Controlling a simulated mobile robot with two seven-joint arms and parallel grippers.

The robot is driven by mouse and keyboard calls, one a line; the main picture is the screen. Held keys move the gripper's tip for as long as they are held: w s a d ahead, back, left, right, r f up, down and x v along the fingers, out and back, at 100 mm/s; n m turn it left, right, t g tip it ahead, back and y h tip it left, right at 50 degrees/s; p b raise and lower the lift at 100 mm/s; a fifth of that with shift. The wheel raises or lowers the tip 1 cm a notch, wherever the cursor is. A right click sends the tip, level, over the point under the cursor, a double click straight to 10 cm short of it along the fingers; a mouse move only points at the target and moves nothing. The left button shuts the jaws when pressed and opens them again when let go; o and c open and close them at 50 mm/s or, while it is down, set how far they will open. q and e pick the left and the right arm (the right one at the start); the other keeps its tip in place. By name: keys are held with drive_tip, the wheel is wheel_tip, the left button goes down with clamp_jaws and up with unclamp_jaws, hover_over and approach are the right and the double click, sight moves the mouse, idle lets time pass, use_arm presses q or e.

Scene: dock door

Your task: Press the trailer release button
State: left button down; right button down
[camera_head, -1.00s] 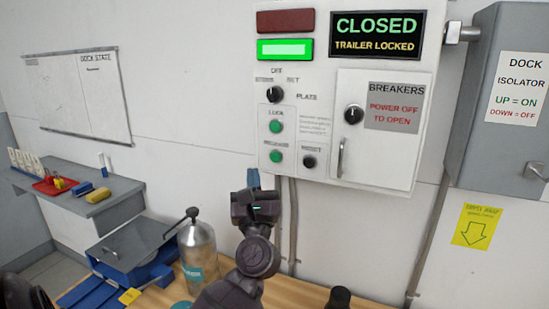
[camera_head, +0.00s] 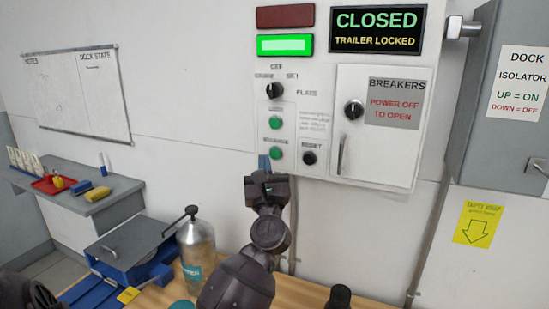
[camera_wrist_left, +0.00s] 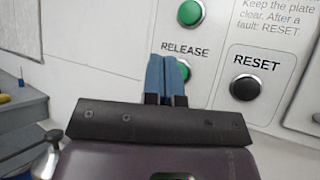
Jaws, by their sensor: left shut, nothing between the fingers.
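The green release button (camera_head: 275,153) is the lower of two green buttons on the white control panel (camera_head: 330,80). In the left wrist view the release button (camera_wrist_left: 186,69) shows under the word RELEASE, partly covered by my blue fingertips. My left gripper (camera_head: 264,163) is shut and empty, its fingertips just below and left of the button in the head view. I cannot tell whether the fingertips touch it. The display (camera_head: 376,30) reads CLOSED, TRAILER LOCKED. My right gripper is not in view.
The black reset button (camera_head: 309,158) is just right of the release button, and the green lock button (camera_head: 275,122) is above it. A breaker door with a handle (camera_head: 341,155) is further right. A metal bottle (camera_head: 196,250) stands on the wooden surface below.

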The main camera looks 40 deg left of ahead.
sight(275, 154)
use_arm(q)
drive_tip(key=w, duration=0.1)
drive_tip(key=w+a, duration=0.1)
drive_tip(key=shift+w+b, duration=0.3)
drive_tip(key=shift+w, duration=0.1)
idle(0.3)
drive_tip(key=shift+d, duration=0.1)
idle(0.5)
idle(0.4)
drive_tip(key=shift+w, duration=0.1)
idle(0.5)
